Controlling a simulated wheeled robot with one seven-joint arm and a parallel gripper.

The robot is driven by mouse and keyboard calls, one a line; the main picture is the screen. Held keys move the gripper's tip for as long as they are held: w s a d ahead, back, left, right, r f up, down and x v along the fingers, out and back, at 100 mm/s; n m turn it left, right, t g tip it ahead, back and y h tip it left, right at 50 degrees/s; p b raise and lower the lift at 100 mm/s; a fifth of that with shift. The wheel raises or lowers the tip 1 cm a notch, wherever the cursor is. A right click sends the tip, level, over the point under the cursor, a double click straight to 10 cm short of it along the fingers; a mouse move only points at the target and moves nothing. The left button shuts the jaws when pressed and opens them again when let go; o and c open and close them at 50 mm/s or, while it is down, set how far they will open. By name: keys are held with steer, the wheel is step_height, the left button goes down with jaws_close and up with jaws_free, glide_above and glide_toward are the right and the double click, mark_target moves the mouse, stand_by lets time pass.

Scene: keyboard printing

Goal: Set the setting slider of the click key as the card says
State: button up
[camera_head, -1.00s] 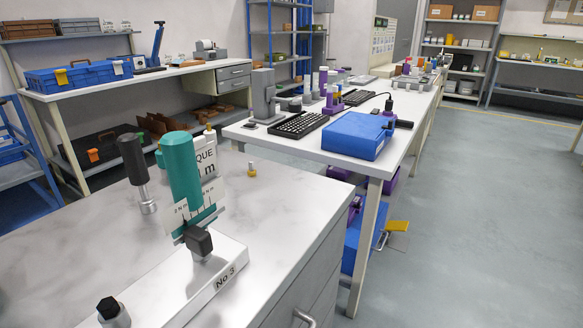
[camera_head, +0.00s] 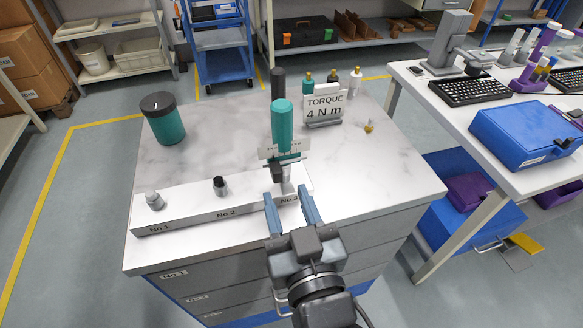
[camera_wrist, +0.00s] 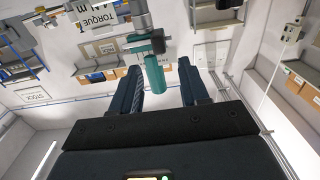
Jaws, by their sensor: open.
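The click key (camera_head: 282,125) stands upright at station No 3 of the white block (camera_head: 238,200), with a teal handle on top. A pale scale plate (camera_head: 268,152) crosses it below the handle, with a dark piece (camera_head: 277,172) under the plate; its setting is too small to read. The card (camera_head: 324,107) behind reads "TORQUE 4 N m" and shows upside down in the wrist view (camera_wrist: 100,18). My gripper (camera_head: 287,196) is open and empty at the block's front, just in front of the key. In the wrist view the teal handle (camera_wrist: 155,77) appears between my fingers (camera_wrist: 159,68); contact cannot be told.
Dark and silver fittings stand at No 1 (camera_head: 154,200) and No 2 (camera_head: 220,186). A teal, black-lidded canister (camera_head: 163,120) stands left; small bottles (camera_head: 307,88) stand behind the card. A brass piece (camera_head: 369,127) lies right. The bench's left middle is clear.

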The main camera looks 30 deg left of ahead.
mark_target(278, 173)
steer(key=x, duration=0.6)
steer(key=shift+p, duration=0.4)
jaws_close()
